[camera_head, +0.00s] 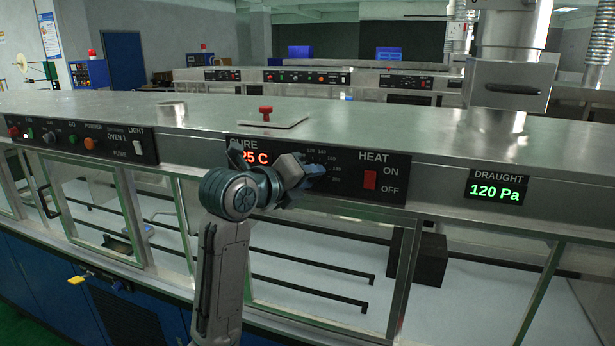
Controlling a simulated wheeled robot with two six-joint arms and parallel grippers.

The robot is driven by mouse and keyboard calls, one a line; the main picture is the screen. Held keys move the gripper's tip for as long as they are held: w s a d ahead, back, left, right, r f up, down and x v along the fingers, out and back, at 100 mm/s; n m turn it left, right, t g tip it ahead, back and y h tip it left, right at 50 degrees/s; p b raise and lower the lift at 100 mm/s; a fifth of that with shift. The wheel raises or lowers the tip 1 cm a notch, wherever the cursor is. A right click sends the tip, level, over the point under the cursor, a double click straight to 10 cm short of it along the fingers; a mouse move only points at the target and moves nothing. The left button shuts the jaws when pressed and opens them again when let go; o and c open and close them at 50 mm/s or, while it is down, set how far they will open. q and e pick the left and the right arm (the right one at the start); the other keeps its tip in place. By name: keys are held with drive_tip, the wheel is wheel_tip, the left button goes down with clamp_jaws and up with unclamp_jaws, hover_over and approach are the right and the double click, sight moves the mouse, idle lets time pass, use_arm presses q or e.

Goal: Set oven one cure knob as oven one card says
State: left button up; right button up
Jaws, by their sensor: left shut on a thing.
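The cure panel (340,158) is on the front of the oven's steel hood. Its CURE label and red readout (256,158) are partly hidden by my left arm; "25 C" can be read. My left gripper (312,172) is at the dial in the panel's middle, shut on the cure knob, which it hides. Printed numbers of the dial scale (322,152) show above and right of the gripper. The knob's pointer cannot be seen. I see no readable card for oven one. My right gripper is not in view.
Right of the dial is a red HEAT switch (370,180) marked ON and OFF. A DRAUGHT display (498,190) reads 120 Pa. The OVEN 1 panel (85,138) is at left. A red-handled plate (285,122) lies on the hood, and a steel duct (512,80) rises at right.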

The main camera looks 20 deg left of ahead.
use_arm(q)
drive_tip(key=shift+r, duration=0.15)
drive_tip(key=o, duration=0.9)
drive_tip(key=shift+o, duration=0.2)
drive_tip(key=b+v, duration=0.3)
drive_tip(key=v, duration=0.7)
drive_tip(key=shift+s+b, duration=0.35)
drive_tip(key=shift+a, duration=0.1)
